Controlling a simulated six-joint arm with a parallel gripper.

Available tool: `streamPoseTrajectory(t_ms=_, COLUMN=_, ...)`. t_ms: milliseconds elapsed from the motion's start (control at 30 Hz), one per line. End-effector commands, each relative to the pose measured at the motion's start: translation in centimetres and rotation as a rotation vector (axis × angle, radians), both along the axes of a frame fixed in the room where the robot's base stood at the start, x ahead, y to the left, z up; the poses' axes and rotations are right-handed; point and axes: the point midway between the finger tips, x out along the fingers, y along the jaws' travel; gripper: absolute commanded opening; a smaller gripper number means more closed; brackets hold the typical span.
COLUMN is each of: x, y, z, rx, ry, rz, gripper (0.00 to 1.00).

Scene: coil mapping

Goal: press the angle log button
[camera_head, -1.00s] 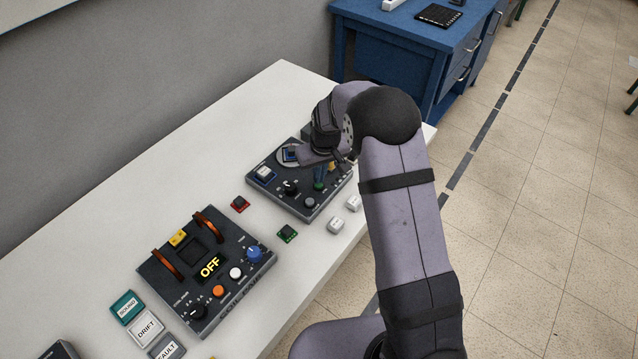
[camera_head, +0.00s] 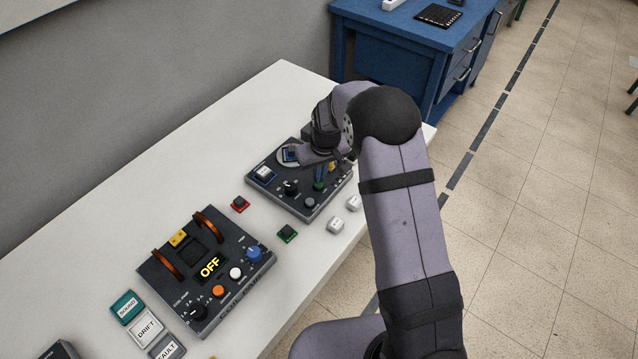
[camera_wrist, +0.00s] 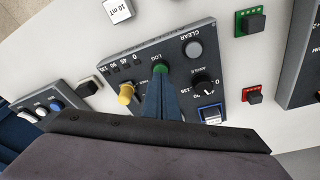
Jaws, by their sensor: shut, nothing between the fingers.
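The dark angle panel (camera_head: 283,203) stands at the far end of the white table; it also shows in the wrist view (camera_wrist: 130,50). Its green button (camera_wrist: 161,68), labelled LOG, lies between a yellow lever and the grey CLEAR button (camera_wrist: 194,48). The green button also shows in the head view (camera_head: 319,186). My gripper (camera_wrist: 160,80) is shut and empty, its blue fingertips pointing down at the green button and hiding part of it. They look at or just above the button; I cannot tell if they touch it.
The yellow lever (camera_wrist: 126,93) and a black angle knob (camera_wrist: 203,83) flank my fingers. A coil panel reading OFF (camera_head: 240,235) stands nearer on the table (camera_head: 120,215). Small red (camera_head: 240,204) and green (camera_head: 287,233) blocks and white cubes (camera_head: 336,225) lie around the panels.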

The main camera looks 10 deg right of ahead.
Motion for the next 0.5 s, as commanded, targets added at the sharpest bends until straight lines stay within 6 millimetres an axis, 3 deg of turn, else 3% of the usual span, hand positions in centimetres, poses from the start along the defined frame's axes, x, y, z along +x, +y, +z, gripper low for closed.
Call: streamPoseTrajectory(t_ms=500, x=-0.01, y=0.00, z=-0.67, rx=0.000, ry=0.000, rz=0.000, gripper=0.00)
